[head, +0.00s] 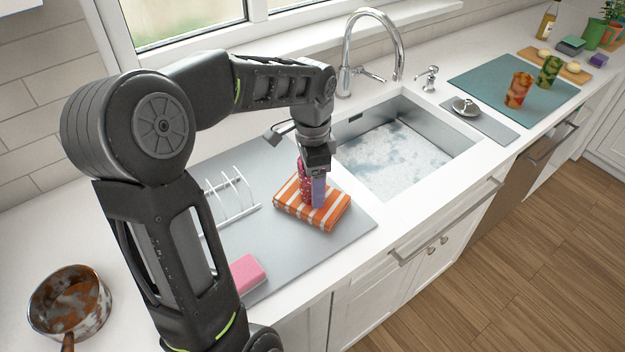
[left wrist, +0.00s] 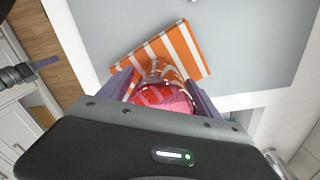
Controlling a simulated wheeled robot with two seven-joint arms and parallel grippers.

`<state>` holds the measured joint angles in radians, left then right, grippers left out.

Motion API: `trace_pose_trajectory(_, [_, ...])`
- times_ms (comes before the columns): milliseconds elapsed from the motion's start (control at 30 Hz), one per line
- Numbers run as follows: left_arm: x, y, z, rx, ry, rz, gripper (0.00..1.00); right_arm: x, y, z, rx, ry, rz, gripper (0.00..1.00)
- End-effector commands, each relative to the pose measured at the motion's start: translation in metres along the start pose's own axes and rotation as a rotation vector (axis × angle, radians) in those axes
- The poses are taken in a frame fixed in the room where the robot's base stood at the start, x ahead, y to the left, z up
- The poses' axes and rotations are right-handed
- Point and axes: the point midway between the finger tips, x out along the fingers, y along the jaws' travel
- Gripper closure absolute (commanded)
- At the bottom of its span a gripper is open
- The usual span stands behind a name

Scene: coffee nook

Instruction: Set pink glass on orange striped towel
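The pink glass (head: 305,178) stands upright at the orange striped towel (head: 283,208) in the head view. My left gripper (head: 312,192) points down over the towel with the glass between its purple fingers. In the left wrist view the pink glass (left wrist: 165,97) fills the space between the fingers, which appear to press on both sides of it. The striped towel (left wrist: 188,52) shows beyond and beneath it. The fingers partly hide the glass's base, so I cannot tell whether it touches the towel.
The towel lies on a grey mat (head: 262,262) with a white rack (head: 232,195) and a pink sponge (head: 247,273). A sink (head: 400,150) lies to the right. A rusty pot (head: 68,303) is at lower left. Two patterned glasses (head: 518,90) stand far right.

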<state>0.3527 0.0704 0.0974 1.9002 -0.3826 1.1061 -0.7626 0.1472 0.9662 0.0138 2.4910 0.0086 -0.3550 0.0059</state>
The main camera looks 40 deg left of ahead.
Motion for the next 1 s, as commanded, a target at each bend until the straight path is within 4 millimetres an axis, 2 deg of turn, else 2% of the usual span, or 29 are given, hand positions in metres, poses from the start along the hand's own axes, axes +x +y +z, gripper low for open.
trace_pose_trajectory(300, [-0.001, 0.000, 0.000, 0.000, 0.000, 0.000, 0.21, -0.001, 0.000, 0.000, 0.000, 0.000, 0.000, 1.00])
trace_pose_trajectory(467, [-0.008, -0.001, 0.000, 0.000, 0.001, -0.002, 0.21, -0.001, 0.000, 0.000, 0.000, 0.000, 0.000, 1.00])
trace_pose_trajectory(667, [-0.038, -0.001, -0.001, -0.001, 0.003, -0.004, 0.21, 0.002, 0.001, 0.000, 0.000, 0.001, 0.000, 1.00])
trace_pose_trajectory(933, [-0.095, -0.001, -0.001, 0.000, 0.003, -0.004, 0.21, 0.005, 0.001, -0.001, -0.001, 0.002, -0.002, 1.00])
trace_pose_trajectory(1000, [-0.113, 0.000, 0.000, 0.001, 0.000, 0.000, 0.21, -0.009, -0.003, 0.001, 0.001, -0.001, 0.001, 1.00])
